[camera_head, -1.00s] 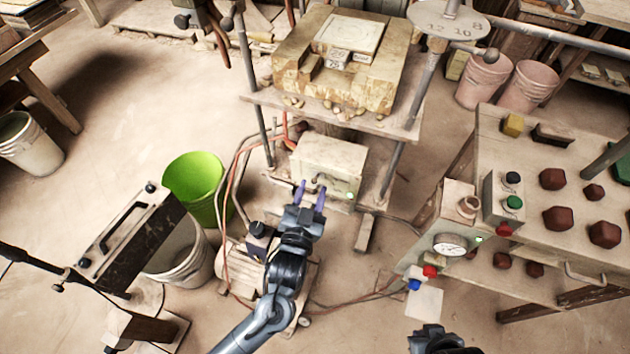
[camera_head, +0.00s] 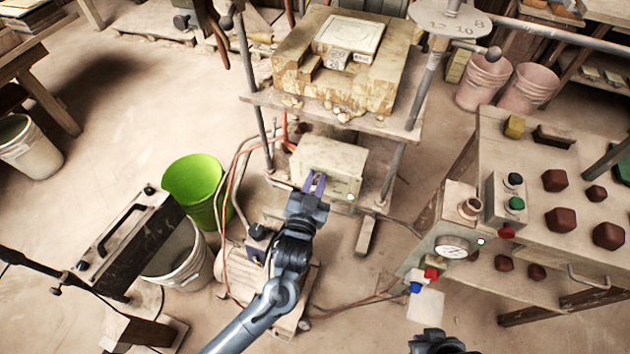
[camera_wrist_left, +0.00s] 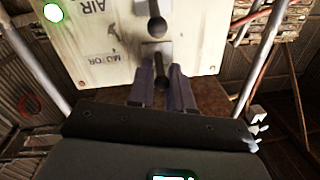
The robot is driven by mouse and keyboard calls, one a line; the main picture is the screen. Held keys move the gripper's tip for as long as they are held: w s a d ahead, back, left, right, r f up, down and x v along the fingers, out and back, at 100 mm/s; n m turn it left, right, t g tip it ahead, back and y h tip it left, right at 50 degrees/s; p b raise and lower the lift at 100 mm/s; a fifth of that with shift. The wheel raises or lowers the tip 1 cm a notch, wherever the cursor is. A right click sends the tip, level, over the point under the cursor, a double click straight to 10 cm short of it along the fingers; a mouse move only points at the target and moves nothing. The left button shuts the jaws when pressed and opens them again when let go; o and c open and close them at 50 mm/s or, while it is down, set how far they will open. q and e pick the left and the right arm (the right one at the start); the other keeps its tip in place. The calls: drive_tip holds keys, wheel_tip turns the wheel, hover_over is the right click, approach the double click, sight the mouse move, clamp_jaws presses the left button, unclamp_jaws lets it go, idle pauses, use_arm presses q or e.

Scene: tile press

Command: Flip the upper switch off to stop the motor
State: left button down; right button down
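The pale switch box (camera_head: 330,165) stands under the press table. In the left wrist view its face (camera_wrist_left: 105,55) appears upside down, with the words AIR and MOTOR. The MOTOR switch lever (camera_wrist_left: 161,82) is dark and sits between my left fingers; the other lever (camera_wrist_left: 157,25) shows clear of them, higher in that picture. My left gripper (camera_head: 314,183) is at the box front with its purple fingers apart, close on either side of the MOTOR lever; I cannot tell whether they touch it. My right gripper (camera_head: 436,342) shows only partly at the bottom edge, its fingers unclear.
A lit green lamp (camera_wrist_left: 53,12) is on the box face. The press table (camera_head: 395,125) overhangs the box, with a post (camera_head: 392,170) on its right. The motor (camera_head: 262,275) and red hoses are below left; a green bucket (camera_head: 190,185) stands further left. A control bench (camera_head: 480,220) is right.

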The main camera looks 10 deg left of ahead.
use_arm(q)
drive_tip(key=shift+s+f+t+b, duration=0.1)
drive_tip(key=shift+f+t+b, duration=0.3)
drive_tip(key=shift+b, duration=0.3)
drive_tip(key=t+b, duration=0.1)
drive_tip(key=b, duration=0.2)
drive_tip(key=f+t+b, duration=0.1)
drive_tip(key=t+b, duration=0.3)
drive_tip(key=b, duration=0.1)
drive_tip(key=shift+s+f+n+b, duration=0.1)
drive_tip(key=shift+f+n+b, duration=0.25)
drive_tip(key=shift+f+n, duration=0.05)
drive_tip(key=shift+r+t+b, duration=0.1)
drive_tip(key=shift+t+b, duration=0.5)
drive_tip(key=shift+b, duration=0.25)
drive_tip(key=c, duration=1.1)
unclamp_jaws()
drive_tip(key=shift+s, duration=0.1)
